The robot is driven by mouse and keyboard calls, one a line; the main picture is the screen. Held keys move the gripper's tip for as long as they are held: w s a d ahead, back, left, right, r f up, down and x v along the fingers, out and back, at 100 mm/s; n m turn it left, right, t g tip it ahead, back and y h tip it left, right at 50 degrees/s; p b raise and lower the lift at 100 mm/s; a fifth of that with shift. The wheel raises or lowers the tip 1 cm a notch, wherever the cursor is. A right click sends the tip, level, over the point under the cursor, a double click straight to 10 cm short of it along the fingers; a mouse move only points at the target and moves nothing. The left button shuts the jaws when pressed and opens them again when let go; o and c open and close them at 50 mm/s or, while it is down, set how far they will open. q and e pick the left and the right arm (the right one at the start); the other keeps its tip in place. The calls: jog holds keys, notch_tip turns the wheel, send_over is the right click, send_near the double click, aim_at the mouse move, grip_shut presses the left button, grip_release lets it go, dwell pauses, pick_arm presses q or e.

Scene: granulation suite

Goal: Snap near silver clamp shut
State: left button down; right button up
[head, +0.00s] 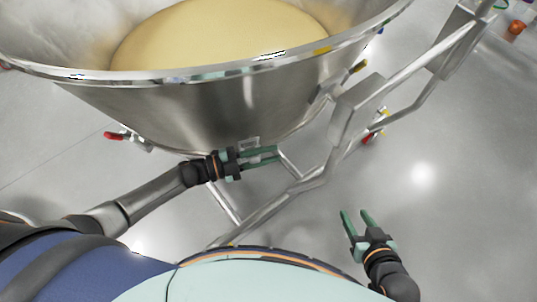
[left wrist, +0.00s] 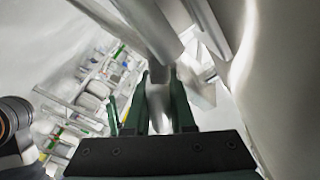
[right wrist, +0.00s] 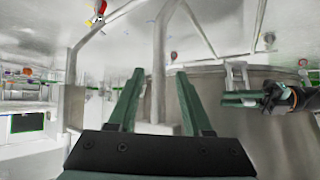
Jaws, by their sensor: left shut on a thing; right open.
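The near silver clamp (head: 250,142) sits on the lower front wall of the large steel bowl (head: 200,115). It also shows in the right wrist view (right wrist: 237,72). My left gripper (head: 277,155) is at the clamp, just below the bowl's wall. In the left wrist view its green fingers are shut on a silver lever-like part (left wrist: 158,108), which I take to be the clamp's handle. The fingers hide part of the clamp, so I cannot tell its exact angle. My right gripper (head: 356,212) is open and empty, low and to the right, apart from the bowl.
The bowl holds pale yellow material (head: 220,35). A steel tube frame (head: 300,187) runs diagonally between my grippers. The grey floor (head: 460,200) at right is clear.

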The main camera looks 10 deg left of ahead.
pick_arm(q)
jog(key=shift+w+a+r+n+p, duration=0.25)
jog(key=shift+w+r+n+p, duration=0.1)
jog(key=shift+n, duration=0.55)
jog(key=shift+w+a+r+n+p, duration=0.2)
jog(key=shift+w+r+n, duration=0.15)
jog(key=shift+n, duration=0.55)
pick_arm(e)
jog(key=shift+s+a+f+g, duration=0.15)
jog(key=shift+s+f+g, duration=0.2)
jog(key=shift+s, duration=0.3)
pick_arm(q)
jog(key=shift+w, duration=0.1)
jog(key=c, duration=0.8)
grip_release()
jog(key=shift+o, duration=0.2)
jog(key=v, duration=1.2)
jog(key=shift+a, duration=0.25)
pick_arm(e)
jog(key=shift+w+r, duration=0.1)
jog(key=shift+r, duration=0.15)
